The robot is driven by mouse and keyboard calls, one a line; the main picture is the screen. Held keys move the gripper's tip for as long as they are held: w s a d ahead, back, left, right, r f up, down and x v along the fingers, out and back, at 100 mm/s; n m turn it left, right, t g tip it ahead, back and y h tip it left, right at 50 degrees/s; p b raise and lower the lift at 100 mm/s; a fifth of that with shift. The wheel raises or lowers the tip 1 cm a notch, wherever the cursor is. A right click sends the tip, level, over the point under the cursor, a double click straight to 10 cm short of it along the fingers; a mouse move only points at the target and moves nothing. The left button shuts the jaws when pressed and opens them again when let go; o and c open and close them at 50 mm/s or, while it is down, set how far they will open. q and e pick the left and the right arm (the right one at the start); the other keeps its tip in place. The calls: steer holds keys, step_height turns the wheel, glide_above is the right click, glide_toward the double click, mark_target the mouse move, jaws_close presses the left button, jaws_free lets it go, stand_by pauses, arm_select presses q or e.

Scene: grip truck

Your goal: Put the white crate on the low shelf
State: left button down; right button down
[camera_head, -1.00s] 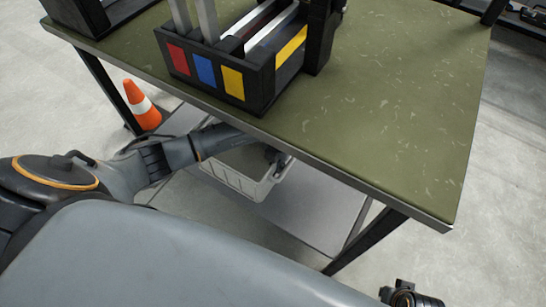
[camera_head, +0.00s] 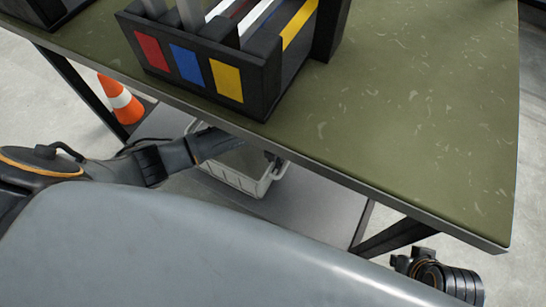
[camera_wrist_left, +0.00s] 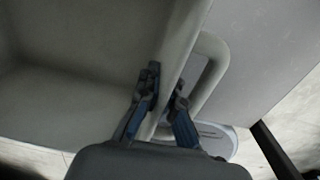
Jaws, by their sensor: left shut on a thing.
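The white crate (camera_head: 232,178) is under the green tabletop, over the grey low shelf (camera_head: 315,208). The tabletop and my left arm hide part of it, and I cannot tell whether its base touches the shelf. My left gripper (camera_wrist_left: 164,82) is shut on the crate's rim beside its looped handle, one finger on each side of the wall. In the head view the left gripper is mostly hidden under the table edge. The end of my right arm (camera_head: 440,277) is at the lower right, away from the crate; its fingers cannot be made out.
A black holder (camera_head: 200,75) with red, blue and yellow labels stands on the green tabletop (camera_head: 420,130). An orange and white cone (camera_head: 121,99) stands by the left table leg. A dark slanted leg (camera_head: 395,232) bounds the shelf's right side.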

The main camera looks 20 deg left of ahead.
arm_select(q)
steer(key=shift+s+d, duration=0.15)
steer(key=c, duration=1.5)
jaws_free()
steer(key=shift+r, duration=0.1)
